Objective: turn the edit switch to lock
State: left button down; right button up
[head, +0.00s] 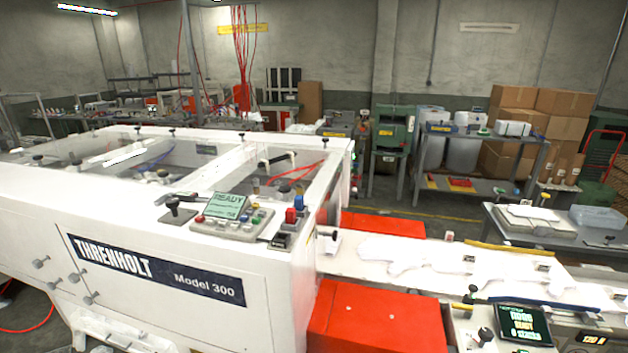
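I cannot read a label that marks the edit switch, so I cannot tell which control it is. The white Threnholt Model 300 machine (160,240) has a control panel (230,217) on top with a lit green READY screen (227,204) and several coloured buttons. A black knob (178,208) stands left of this panel. A second panel at the lower right has a dark screen (522,323) with green and yellow text, and a black knob (484,336) beside it. The lettering near both knobs is too small to read. Neither of my grippers is in view.
A white conveyor bed (345,262) with flat film gloves (400,254) runs right from the machine. Red housings (375,318) stand below it. A grey table (575,235) with a clear bin (598,218) is at the right. Cardboard boxes (560,115) are stacked behind. Open floor (390,195) lies between.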

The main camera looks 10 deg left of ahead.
aim_at(171, 203)
jog(key=u, duration=1.2)
